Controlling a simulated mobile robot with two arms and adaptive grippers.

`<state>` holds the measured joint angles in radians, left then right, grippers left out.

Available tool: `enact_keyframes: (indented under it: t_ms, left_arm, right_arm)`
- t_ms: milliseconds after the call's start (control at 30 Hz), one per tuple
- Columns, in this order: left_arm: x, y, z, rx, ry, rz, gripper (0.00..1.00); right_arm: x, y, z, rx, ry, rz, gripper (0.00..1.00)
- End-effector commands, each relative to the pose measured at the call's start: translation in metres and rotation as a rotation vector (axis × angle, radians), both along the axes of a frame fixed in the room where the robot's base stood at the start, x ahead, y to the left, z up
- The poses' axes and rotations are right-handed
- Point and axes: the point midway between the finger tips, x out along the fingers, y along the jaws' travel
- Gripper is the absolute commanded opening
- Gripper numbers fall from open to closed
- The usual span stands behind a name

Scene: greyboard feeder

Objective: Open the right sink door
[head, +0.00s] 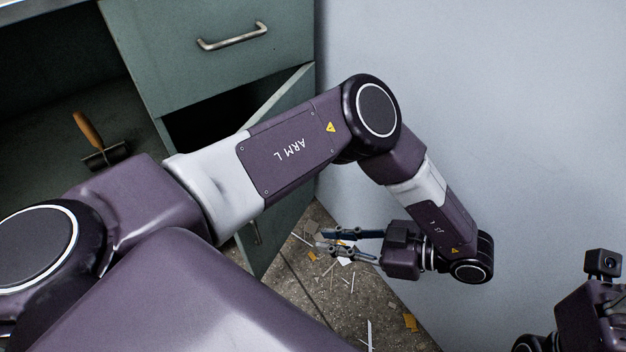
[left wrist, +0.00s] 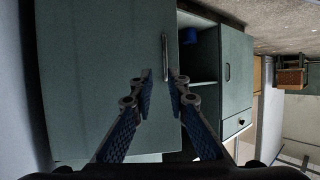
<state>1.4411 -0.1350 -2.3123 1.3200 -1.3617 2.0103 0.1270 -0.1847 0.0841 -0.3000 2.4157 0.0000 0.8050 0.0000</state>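A green cabinet door (head: 278,212), which I take to be the right sink door, stands ajar below a drawer. A dark gap shows behind its top edge, and my left arm covers part of it. Its bar handle (head: 257,232) is low on the panel. In the left wrist view the door (left wrist: 95,75) fills the left half, and its handle (left wrist: 165,57) appears between and beyond the fingertips. My left gripper (head: 322,240) is open and empty, pointing at the door with a gap to the handle. My right gripper's body (head: 588,312) is at the lower right, its fingers hidden.
A closed green drawer (head: 200,50) with a bar handle (head: 232,37) is above the door. A plain pale wall (head: 480,110) bounds the right side. Scraps (head: 340,260) litter the floor.

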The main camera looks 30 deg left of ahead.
Motion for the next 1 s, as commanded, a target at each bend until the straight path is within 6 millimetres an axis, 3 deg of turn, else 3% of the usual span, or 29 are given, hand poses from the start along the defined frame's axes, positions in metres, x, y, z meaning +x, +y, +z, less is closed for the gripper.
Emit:
enact_keyframes:
  t_ms: [200,367,667,833,1000]
  left_arm:
    - [-0.008,0.031,-0.016,-0.001,0.002,0.002,0.15]
    - [-0.011,0.044,-0.020,-0.002,0.001,0.001,0.15]
    - [-0.012,0.047,-0.020,-0.002,0.001,0.001,0.15]
    - [-0.012,0.047,-0.020,-0.002,0.001,0.001,0.00]
    - [-0.012,0.047,-0.021,-0.002,0.001,0.001,0.00]
  right_arm:
    - [0.000,0.001,0.002,-0.003,-0.032,-0.002,0.40]
    - [-0.001,0.002,0.005,-0.003,-0.047,-0.003,0.40]
    - [0.000,0.002,0.008,-0.005,-0.051,-0.002,0.40]
    - [-0.001,0.002,0.008,-0.005,-0.051,-0.002,0.40]
    - [-0.001,0.002,0.008,-0.004,-0.051,-0.002,0.40]
